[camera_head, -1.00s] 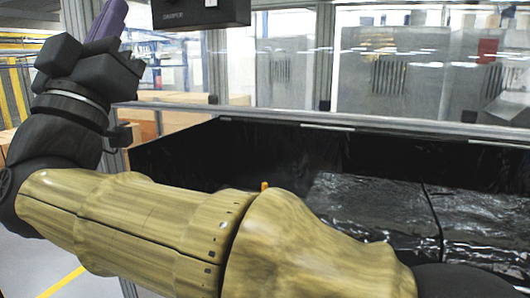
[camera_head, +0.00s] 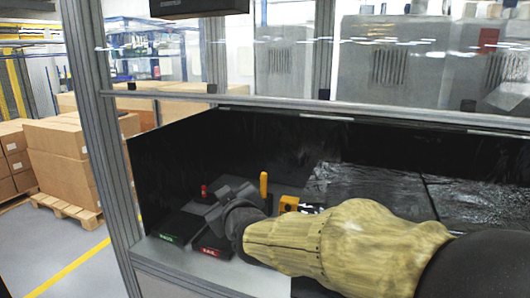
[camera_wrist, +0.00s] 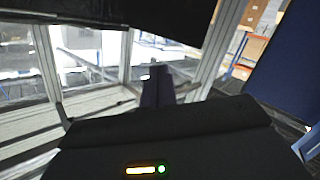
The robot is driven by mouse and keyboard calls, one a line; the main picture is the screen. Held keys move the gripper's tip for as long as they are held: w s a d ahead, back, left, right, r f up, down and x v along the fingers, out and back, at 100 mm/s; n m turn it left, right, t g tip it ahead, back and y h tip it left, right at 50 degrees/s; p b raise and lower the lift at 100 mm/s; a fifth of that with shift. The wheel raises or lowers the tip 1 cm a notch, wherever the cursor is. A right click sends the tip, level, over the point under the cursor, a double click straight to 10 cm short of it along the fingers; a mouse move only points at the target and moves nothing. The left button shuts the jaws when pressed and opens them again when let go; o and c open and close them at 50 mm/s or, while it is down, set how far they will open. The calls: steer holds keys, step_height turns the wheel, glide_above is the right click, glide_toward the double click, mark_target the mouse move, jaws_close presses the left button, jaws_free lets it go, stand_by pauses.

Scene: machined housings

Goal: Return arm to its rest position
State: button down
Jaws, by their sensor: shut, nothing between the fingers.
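My arm reaches in from the lower right in the head view, with its tan sleeve across the lower middle. My gripper (camera_head: 222,196) is at the arm's far end, dark and partly hidden by my own wrist, above or beside the labelled black trays at the left of the bench. In the wrist view my gripper's fingers (camera_wrist: 157,84) are together with nothing between them. How high it is above the trays I cannot tell.
A green-labelled tray (camera_head: 172,240) and a red-labelled tray (camera_head: 212,247) lie near the bench's left end. An orange upright piece (camera_head: 264,186) and a yellow block (camera_head: 288,204) stand close by. Black walls (camera_head: 180,150) and a metal post (camera_head: 103,160) bound the bench.

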steer(key=s+d+f+m+g+h, duration=0.2)
steer(key=d+f+g, duration=0.1)
steer(key=d+f, duration=0.35)
steer(key=s+d+f+m+g+h, duration=0.2)
steer(key=d+f, duration=0.4)
steer(key=f, duration=0.2)
steer(key=s+d+f+m+g+h, duration=0.1)
steer(key=s+d+f+m+g, duration=0.1)
steer(key=s+d+f, duration=0.4)
steer(key=s+d+f+m+g+h, duration=0.1)
steer(key=s+d+f+m+g, duration=0.2)
steer(key=s, duration=0.6)
step_height(320, 180, down, 3)
steer(key=d+g, duration=0.2)
steer(key=shift+s+d+m, duration=0.25)
steer(key=shift+d+m, duration=0.05)
steer(key=shift+d, duration=0.05)
